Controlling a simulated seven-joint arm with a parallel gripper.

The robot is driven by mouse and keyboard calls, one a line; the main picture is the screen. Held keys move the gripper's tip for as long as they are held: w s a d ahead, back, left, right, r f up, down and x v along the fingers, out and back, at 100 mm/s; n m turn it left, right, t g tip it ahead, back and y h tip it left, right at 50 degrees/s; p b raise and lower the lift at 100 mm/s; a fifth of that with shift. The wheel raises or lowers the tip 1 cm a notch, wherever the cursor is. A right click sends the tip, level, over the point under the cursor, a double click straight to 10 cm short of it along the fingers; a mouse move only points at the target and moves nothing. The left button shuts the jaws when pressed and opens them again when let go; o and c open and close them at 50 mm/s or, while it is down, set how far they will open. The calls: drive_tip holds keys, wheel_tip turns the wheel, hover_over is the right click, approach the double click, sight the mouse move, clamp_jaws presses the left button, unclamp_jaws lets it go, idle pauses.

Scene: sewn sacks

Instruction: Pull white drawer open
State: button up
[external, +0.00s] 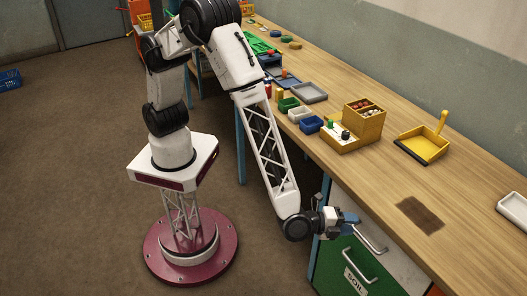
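The white drawer (397,261) is set under the front edge of the workbench, above a green drawer (330,262). Its metal bar handle (371,239) shows just right of and below my gripper. My gripper (352,221) has blue fingers and is in front of the upper left part of the white drawer, close to the handle. I cannot tell whether it touches the handle. The fingers are small and seen from the side, so their opening is unclear. The gripper and wrist hide part of the drawer front. The drawer looks shut.
The green drawer has its own bar handle (359,267) and a "SOIL" label. The wooden bench top (350,165) overhangs the drawers and carries a yellow dustpan (424,146), a yellow box (364,118) and small trays.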

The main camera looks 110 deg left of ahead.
approach(364, 241)
drive_tip(key=x, duration=0.3)
drive_tip(key=shift+f, duration=0.1)
drive_tip(key=shift+x, duration=3.85)
clamp_jaws()
